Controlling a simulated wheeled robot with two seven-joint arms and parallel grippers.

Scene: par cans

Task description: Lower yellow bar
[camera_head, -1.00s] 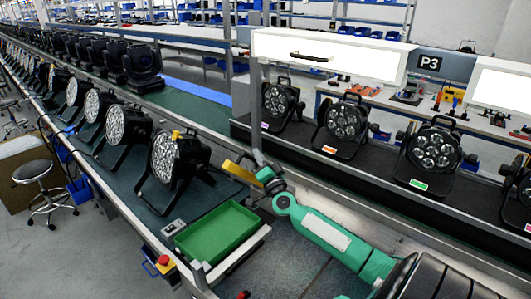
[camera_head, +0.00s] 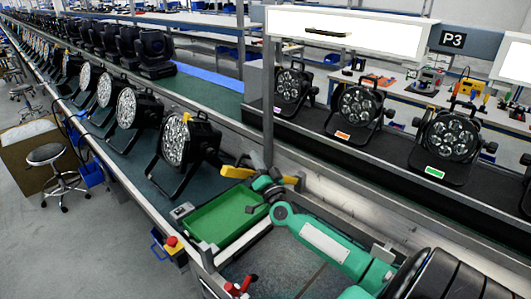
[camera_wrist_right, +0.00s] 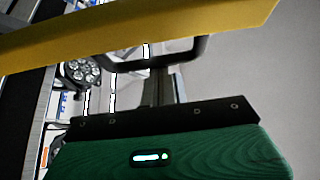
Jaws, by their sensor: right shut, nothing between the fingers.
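The yellow bar (camera_head: 237,172) stands out just above the far end of the green tray and slopes slightly down to the right. It also crosses the top of the right wrist view as a wide yellow band (camera_wrist_right: 130,32), close to the camera. My right gripper (camera_head: 256,191) is at the end of the green arm, beside the bar's right end. It is shut with nothing held. Whether it touches the bar I cannot tell. My left gripper is not in view.
A green tray (camera_head: 222,218) lies below the bar. A par can (camera_head: 193,141) stands on the left belt, with several more behind it. More par cans stand on the right belt, the nearest row including one (camera_head: 449,134). A post (camera_head: 267,100) rises behind the bar.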

